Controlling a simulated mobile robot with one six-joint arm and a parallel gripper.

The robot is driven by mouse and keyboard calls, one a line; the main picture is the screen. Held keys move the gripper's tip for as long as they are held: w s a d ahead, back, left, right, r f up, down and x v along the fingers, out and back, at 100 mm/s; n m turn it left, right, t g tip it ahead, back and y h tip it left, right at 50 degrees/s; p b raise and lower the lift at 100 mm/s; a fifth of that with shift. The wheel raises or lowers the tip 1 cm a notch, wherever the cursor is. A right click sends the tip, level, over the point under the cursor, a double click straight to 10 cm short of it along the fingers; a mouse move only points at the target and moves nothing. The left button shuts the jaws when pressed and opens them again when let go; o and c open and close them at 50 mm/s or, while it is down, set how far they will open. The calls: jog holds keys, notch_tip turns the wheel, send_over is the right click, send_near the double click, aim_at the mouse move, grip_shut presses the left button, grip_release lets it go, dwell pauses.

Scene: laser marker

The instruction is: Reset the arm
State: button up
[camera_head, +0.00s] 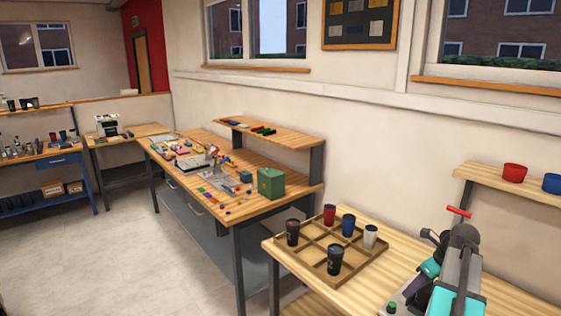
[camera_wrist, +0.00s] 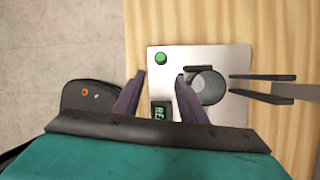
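My gripper (camera_wrist: 160,75) shows in the wrist view with its two dark fingers apart and nothing between them. It is above a light metal plate (camera_wrist: 225,57) on a wooden table. The plate has a green button (camera_wrist: 161,58), a small dark display with green letters (camera_wrist: 160,110) and a round grey cup-like part (camera_wrist: 208,88) just right of the right finger. In the head view my arm (camera_head: 460,285) reaches down at the lower right, and the green button (camera_head: 391,307) shows beside it. The arm hides much of the plate there.
A wooden compartment tray (camera_head: 318,256) with several cups stands left of my arm. A red cup (camera_head: 514,172) and a blue cup (camera_head: 552,183) are on the wall shelf (camera_head: 490,178). A dark two-pronged part (camera_wrist: 262,88) extends right of the grey part. A cluttered workbench (camera_head: 262,210) stands farther back.

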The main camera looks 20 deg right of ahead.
jog(key=w+a+f+n+g+y, duration=0.1)
jog(key=w+a+f, duration=0.3)
jog(key=a+f, duration=0.35)
jog(key=w+a+f+n+g+y, duration=0.1)
jog(key=w+a+f+n, duration=0.15)
jog(key=a+f, duration=0.5)
jog(key=a+f+n+g, duration=0.2)
jog(key=a+f, duration=0.3)
jog(key=a, duration=0.4)
jog(key=a+f+n+g, duration=0.1)
jog(key=a+f+n, duration=0.1)
jog(key=a+f, duration=0.5)
jog(key=s+a+f+n+g+b, duration=0.1)
jog(key=s+a+f+n+g, duration=0.1)
jog(key=s+a+f+n, duration=0.45)
jog(key=s+a+f+n+g+b, duration=0.1)
jog(key=s+a+f, duration=0.3)
jog(key=a, duration=0.5)
jog(key=s+a+f+n+h, duration=0.1)
jog(key=s+f+n, duration=0.2)
jog(key=s+n, duration=0.3)
jog(key=s+a+f+n+g+h, duration=0.1)
jog(key=s+f+n, duration=0.3)
jog(key=n, duration=0.9)
jog(key=shift+s+a+n+h, duration=0.4)
jog(key=shift+s+h, duration=0.4)
jog(key=shift+s, duration=0.7)
